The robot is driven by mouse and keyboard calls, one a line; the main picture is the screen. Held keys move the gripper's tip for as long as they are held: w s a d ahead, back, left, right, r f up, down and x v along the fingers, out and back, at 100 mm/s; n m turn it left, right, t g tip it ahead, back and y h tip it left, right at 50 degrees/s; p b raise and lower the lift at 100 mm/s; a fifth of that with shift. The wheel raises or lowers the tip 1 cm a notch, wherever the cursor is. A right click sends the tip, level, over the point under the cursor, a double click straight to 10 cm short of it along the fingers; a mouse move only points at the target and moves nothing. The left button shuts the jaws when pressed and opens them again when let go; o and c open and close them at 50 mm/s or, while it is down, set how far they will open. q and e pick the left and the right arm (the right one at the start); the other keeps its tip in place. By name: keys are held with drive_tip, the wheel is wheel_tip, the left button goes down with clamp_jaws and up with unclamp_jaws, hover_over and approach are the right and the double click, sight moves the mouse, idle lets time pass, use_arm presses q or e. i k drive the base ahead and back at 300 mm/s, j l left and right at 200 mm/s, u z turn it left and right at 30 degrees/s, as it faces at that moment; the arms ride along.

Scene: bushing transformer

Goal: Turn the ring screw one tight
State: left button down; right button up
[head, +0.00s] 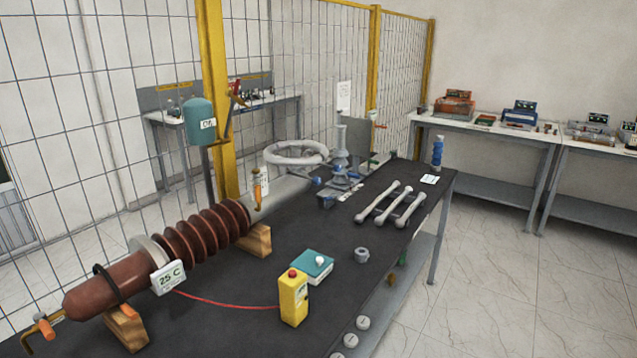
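No part labelled as ring screw one can be made out in the head view. A large pale grey ring (295,153) stands at the back left edge of the dark-topped table (225,318). A small grey nut-like piece (361,254) sits alone near the table's right edge. Neither of my grippers is in the view.
A yellow device (293,297) with a red wire and a teal box (312,266) stand mid-table. A yellow-posted mesh fence (216,85) runs behind. Open floor (510,270) is at the right.

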sight(317, 180)
drive_tip(key=l+u, duration=0.1)
drive_tip(key=u, duration=0.25)
drive_tip(key=i+l+u, duration=0.2)
drive_tip(key=l, duration=0.3)
drive_tip(key=l+u, duration=0.25)
drive_tip(key=l, duration=0.2)
drive_tip(key=i+l+u, duration=0.2)
drive_tip(key=l, duration=0.35)
drive_tip(key=k+j, duration=0.05)
